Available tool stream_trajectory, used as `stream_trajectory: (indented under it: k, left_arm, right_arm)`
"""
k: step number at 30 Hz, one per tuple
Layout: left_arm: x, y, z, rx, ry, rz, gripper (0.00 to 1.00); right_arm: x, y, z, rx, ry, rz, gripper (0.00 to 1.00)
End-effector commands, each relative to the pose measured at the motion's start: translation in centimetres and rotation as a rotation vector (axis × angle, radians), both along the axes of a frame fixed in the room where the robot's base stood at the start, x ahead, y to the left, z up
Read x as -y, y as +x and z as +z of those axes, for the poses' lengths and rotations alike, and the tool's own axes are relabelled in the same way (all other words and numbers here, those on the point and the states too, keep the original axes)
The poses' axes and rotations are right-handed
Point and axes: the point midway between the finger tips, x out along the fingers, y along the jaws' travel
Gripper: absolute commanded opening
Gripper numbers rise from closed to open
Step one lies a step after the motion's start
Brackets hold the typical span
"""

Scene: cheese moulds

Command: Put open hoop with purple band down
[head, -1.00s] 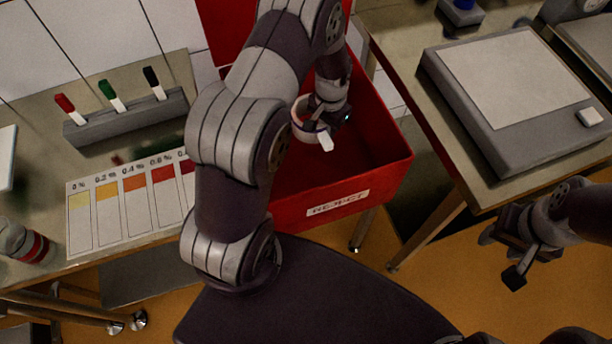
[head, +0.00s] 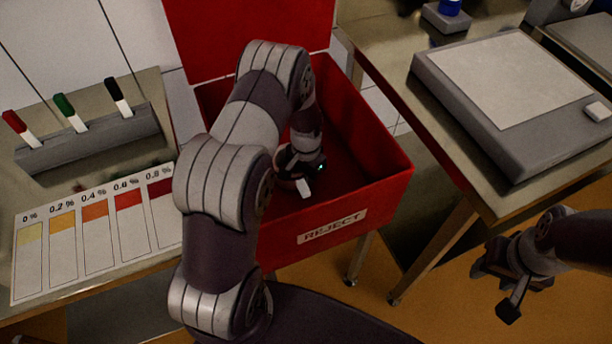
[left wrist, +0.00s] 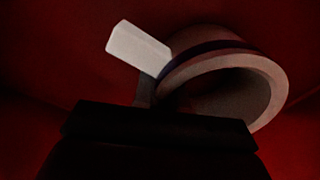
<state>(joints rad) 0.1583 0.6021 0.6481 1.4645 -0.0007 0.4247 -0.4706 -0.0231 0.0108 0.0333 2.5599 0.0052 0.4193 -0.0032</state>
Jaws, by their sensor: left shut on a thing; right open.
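The open hoop with the purple band (left wrist: 273,82) is a pale ring with a dark purple stripe and a white tab (left wrist: 138,48). My left gripper (left wrist: 155,105) is shut on the hoop's wall. In the head view my left gripper (head: 300,172) is down inside the red reject bin (head: 372,214), and my arm hides most of the hoop there; the white tab (head: 303,188) shows. I cannot tell whether the hoop touches the bin floor. My right gripper (head: 496,287) is open and empty at the right.
The bin's raised red lid (head: 245,35) stands behind it. At left is a bench with a colour chart (head: 95,235) and a rack (head: 90,140) of several coloured markers. At right a grey scale-like device (head: 510,95) sits on a metal table (head: 440,150).

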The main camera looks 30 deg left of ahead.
Motion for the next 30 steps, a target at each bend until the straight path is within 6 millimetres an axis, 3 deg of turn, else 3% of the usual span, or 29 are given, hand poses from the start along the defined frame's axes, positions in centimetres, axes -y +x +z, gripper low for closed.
stream_trajectory:
  k: [5, 6, 7, 8, 17, 20, 30]
  left_arm:
    - [0.0, 0.0, -0.4, 0.0, 0.0, 0.0, 0.0]
    - [0.0, 0.0, -0.3, 0.0, 0.0, 0.0, 0.24]
    - [0.0, 0.0, -0.3, 0.0, 0.0, 0.0, 0.34]
    - [0.0, 0.0, -0.3, 0.0, 0.0, 0.0, 0.36]
    - [0.0, 0.0, 0.2, 0.0, 0.0, 0.0, 0.36]
    - [0.0, 0.1, 1.8, 0.004, 0.001, 0.0, 0.36]
    - [0.0, 0.0, 10.3, 0.002, 0.0, 0.0, 0.36]
  right_arm:
    - [0.0, 0.0, -0.2, 0.0, 0.0, 0.0, 0.48]
    - [0.0, 0.0, -0.1, 0.0, 0.0, 0.0, 0.48]
    - [0.0, 0.0, -0.1, 0.0, 0.0, 0.0, 0.48]
    - [0.0, 0.0, -0.1, 0.0, 0.0, 0.0, 0.48]
    - [0.0, 0.0, 0.1, 0.0, 0.0, 0.0, 0.48]
    - [0.0, 0.0, 0.6, 0.0, 0.0, 0.0, 0.48]
    - [0.0, 0.0, 2.3, 0.0, 0.0, 0.0, 0.48]
